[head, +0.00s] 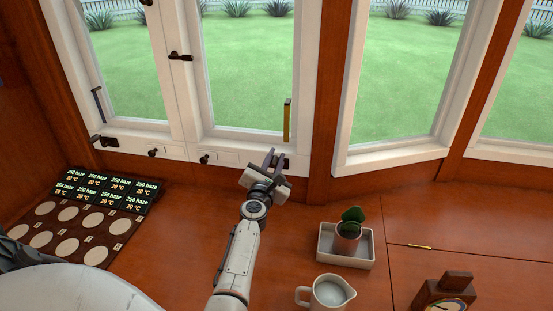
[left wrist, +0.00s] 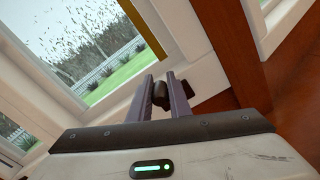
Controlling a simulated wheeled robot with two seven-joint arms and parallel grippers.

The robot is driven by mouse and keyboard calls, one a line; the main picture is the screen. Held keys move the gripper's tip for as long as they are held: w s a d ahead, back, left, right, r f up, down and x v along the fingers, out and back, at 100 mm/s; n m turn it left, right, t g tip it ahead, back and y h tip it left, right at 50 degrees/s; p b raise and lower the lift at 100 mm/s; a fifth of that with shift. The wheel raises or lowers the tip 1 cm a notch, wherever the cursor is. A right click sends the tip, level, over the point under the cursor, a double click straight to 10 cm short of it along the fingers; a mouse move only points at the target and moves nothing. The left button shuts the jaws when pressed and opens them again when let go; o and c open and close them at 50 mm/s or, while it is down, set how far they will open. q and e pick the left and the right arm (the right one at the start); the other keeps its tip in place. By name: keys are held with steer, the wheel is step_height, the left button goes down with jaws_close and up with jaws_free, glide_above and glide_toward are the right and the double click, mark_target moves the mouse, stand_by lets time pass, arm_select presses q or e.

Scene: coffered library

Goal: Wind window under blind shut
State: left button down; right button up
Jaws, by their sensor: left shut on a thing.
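My left gripper (head: 271,160) is at the lower right corner of the second white-framed window (head: 250,70) from the left. In the left wrist view its two fingers (left wrist: 166,98) are closed around a small black knob (left wrist: 160,96), beside a dark fitting (left wrist: 188,87) on the white sill. In the head view the fingers partly hide the dark fitting (head: 282,162). A yellow-brown upright strip (head: 287,120) stands on the frame just above. No blind shows; the window tops are cut off. I cannot tell how far this window stands open. My right gripper is out of view.
Other sill knobs (head: 153,152) and a black window latch (head: 180,57) are to the left. A display panel (head: 108,190) lies at the left. A potted plant (head: 349,228) in a tray (head: 362,262), a white jug (head: 328,291) and a wooden clock (head: 446,294) stand right of my arm.

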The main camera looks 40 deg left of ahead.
arm_select(q)
steer(key=shift+s+a, duration=0.2)
steer(key=shift+a, duration=0.15)
steer(key=c, duration=1.6)
jaws_free()
steer(key=shift+f, duration=0.1)
steer(key=shift+c, duration=0.2)
steer(key=shift+d, duration=0.2)
